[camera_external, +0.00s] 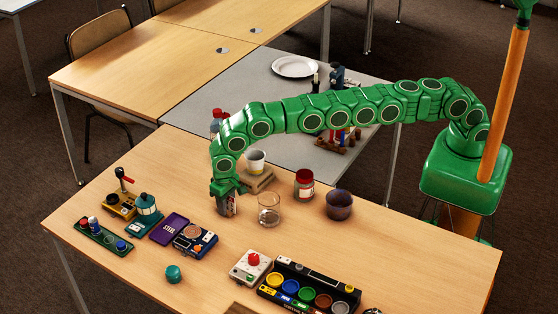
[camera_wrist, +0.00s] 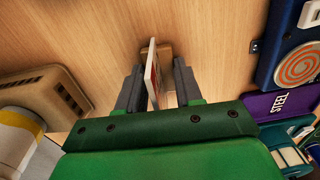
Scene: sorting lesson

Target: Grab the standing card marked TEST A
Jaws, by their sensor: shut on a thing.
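My gripper (camera_external: 227,205) reaches down to the near table, left of the glass beaker. In the wrist view my gripper (camera_wrist: 157,80) has its two grey fingers on either side of a thin standing card (camera_wrist: 152,75) and is shut on it. The card is seen nearly edge-on, pale with a reddish face, upright by a small brown base (camera_wrist: 155,50) on the wooden table. Its marking cannot be read. In the external view the card is largely hidden by the fingers.
A glass beaker (camera_external: 269,209), red-lidded jar (camera_external: 304,185) and dark bowl (camera_external: 339,204) stand to the right. A white cup (camera_external: 255,161) is behind. A purple STEEL plate (camera_external: 169,229) and blue device (camera_external: 195,241) lie in front left.

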